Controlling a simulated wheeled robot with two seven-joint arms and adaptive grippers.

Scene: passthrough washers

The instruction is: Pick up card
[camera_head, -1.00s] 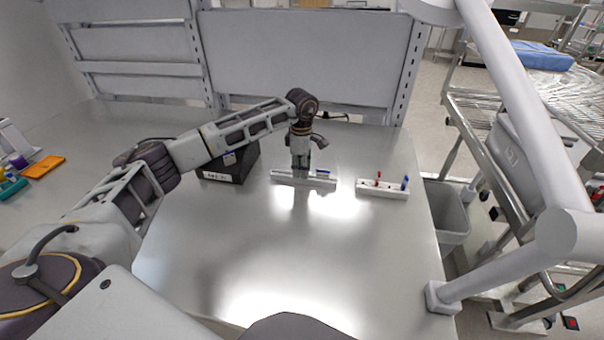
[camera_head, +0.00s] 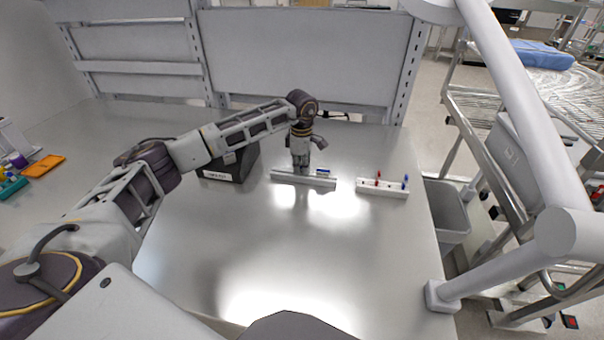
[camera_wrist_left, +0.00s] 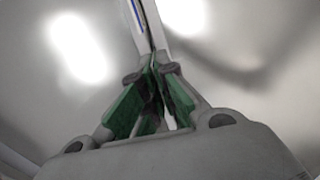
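The card (camera_head: 323,173) is a small white and blue piece in a low white rack (camera_head: 318,182) on the metal table. My left gripper (camera_head: 300,170) points down over this rack, at the card's left side. In the left wrist view the card's white edge with a blue stripe (camera_wrist_left: 137,12) runs to the fingertips. The green-padded fingers (camera_wrist_left: 154,62) come together there and look shut on the card, though the contact itself is mostly hidden. The card is still down at the rack. My right gripper is out of view.
A second white rack (camera_head: 382,190) with red and blue pieces stands to the right. A black bin (camera_head: 222,175) with a white label stands left, beneath my left forearm. The front of the table (camera_head: 330,250) is clear. A white tubular frame (camera_head: 520,95) rises at the right.

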